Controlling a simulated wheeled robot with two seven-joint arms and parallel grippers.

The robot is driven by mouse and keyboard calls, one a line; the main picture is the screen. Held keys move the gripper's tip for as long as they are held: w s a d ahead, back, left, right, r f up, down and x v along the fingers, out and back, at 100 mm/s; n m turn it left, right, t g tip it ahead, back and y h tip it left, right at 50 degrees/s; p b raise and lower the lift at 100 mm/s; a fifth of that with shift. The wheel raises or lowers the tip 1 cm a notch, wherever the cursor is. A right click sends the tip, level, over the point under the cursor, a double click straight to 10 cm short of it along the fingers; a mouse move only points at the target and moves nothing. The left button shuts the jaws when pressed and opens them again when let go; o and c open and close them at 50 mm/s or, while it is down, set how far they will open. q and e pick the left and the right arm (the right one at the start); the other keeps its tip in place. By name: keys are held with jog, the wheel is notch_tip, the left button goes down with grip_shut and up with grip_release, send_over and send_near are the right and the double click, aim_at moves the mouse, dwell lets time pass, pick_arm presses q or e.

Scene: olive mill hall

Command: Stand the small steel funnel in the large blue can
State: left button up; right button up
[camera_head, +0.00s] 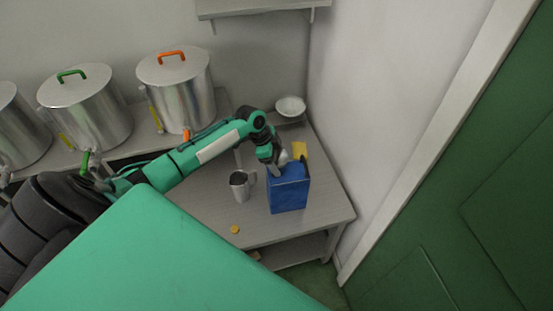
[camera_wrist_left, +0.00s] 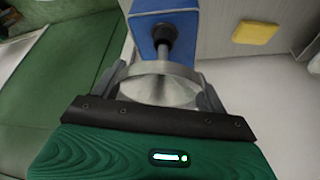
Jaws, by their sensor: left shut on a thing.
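The large blue can (camera_head: 288,195) stands upright on the grey table near its right end. It also fills the top middle of the left wrist view (camera_wrist_left: 187,20). My left gripper (camera_head: 276,158) is just above the can's top, at its rear left. It is shut on the small steel funnel (camera_wrist_left: 165,85), which sits between the two fingers in the left wrist view. A dark round part shows just beyond the funnel, against the can. I cannot tell whether the funnel touches the can, and its lower end is hidden. My right gripper is not in view.
A steel jug (camera_head: 240,187) stands left of the can, and a yellow cap (camera_head: 235,229) lies near the table's front edge. A yellow sponge (camera_head: 300,149) lies behind the can. A white bowl (camera_head: 290,105) is farther back. Large steel vessels (camera_head: 178,90) stand at the left.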

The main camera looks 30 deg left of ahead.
pick_arm(q)
jog(key=shift+f, duration=0.5)
jog(key=shift+f+b, duration=0.8)
jog(key=shift+f, duration=0.1)
jog(key=o, duration=1)
jog(key=shift+o, duration=0.2)
jog(key=shift+r, duration=0.1)
jog(key=b+v, duration=0.3)
jog(key=v, duration=1)
jog(key=shift+a+r+b, duration=0.2)
jog(key=shift+r+b, duration=0.1)
jog(key=shift+s, duration=0.1)
